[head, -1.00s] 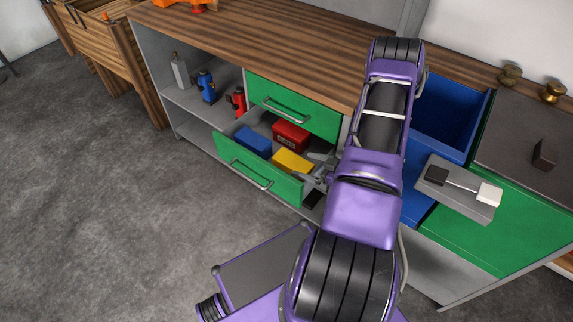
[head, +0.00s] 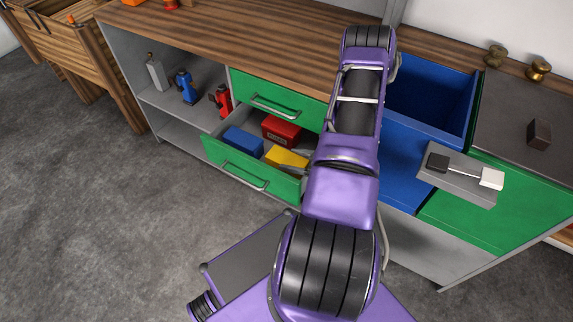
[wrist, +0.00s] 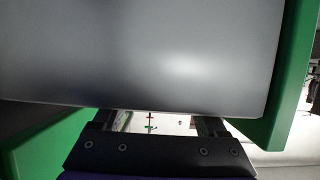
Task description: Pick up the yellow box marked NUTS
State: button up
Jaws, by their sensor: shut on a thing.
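The yellow box (head: 286,158) lies in the open lower green drawer (head: 250,178), at its right end. Its marking is too small to read. In the wrist view my gripper's fingers (wrist: 160,121) show below a large grey surface, and the box cannot be made out there.
A blue box (head: 243,140) and a red box (head: 281,130) share the drawer. The upper green drawer (head: 272,102) is close above. The blue open bin (head: 425,105) is right of my arm. Floor at left is clear.

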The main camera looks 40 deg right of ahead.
grip_shut()
jog(key=shift+w+r, duration=0.1)
jog(key=shift+r, duration=0.1)
